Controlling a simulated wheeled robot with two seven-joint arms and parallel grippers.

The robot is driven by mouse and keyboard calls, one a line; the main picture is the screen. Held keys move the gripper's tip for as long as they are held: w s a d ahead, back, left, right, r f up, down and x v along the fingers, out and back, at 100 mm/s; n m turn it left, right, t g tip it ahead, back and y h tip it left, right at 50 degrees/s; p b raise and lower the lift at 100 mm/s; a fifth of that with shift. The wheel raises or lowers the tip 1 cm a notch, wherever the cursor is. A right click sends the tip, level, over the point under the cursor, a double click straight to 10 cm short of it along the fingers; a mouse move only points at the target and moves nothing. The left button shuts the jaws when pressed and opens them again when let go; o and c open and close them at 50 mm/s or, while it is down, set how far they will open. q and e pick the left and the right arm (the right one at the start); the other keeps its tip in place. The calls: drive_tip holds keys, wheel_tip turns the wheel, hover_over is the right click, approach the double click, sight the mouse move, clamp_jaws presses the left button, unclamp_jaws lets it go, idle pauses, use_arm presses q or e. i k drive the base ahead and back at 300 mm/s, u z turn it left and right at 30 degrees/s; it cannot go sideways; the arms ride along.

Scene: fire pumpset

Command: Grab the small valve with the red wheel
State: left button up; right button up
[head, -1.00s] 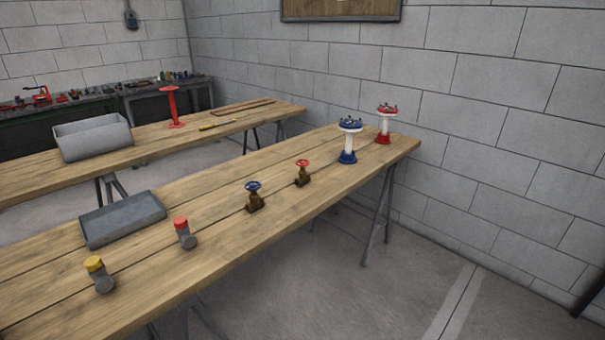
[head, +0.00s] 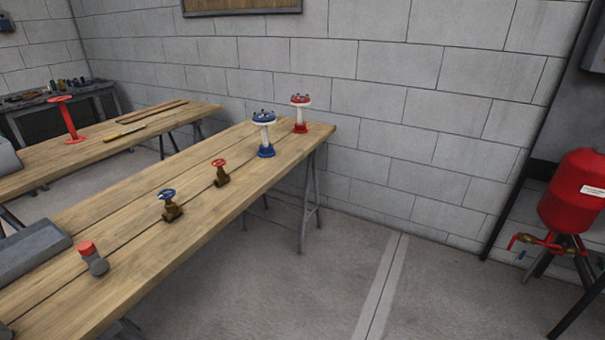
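The small valve with the red wheel (head: 221,173) stands upright on the near wooden table (head: 120,262), a little left of the middle of the head view. It has a brown, brass-like body under a red handwheel. A similar small valve with a blue wheel (head: 170,205) stands nearer and to its left. Neither of my grippers shows in the head view.
A taller blue-and-white piece (head: 264,135) and a red-and-white piece (head: 300,114) stand at the table's far end. A red-capped grey fitting (head: 92,258) and grey tray (head: 28,250) are nearer. A red tank (head: 572,188) stands right. Open floor lies right of the table.

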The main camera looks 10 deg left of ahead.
sight(223, 178)
drive_tip(key=z, duration=0.75)
drive_tip(key=i, duration=3.25)
drive_tip(key=u, duration=1.55)
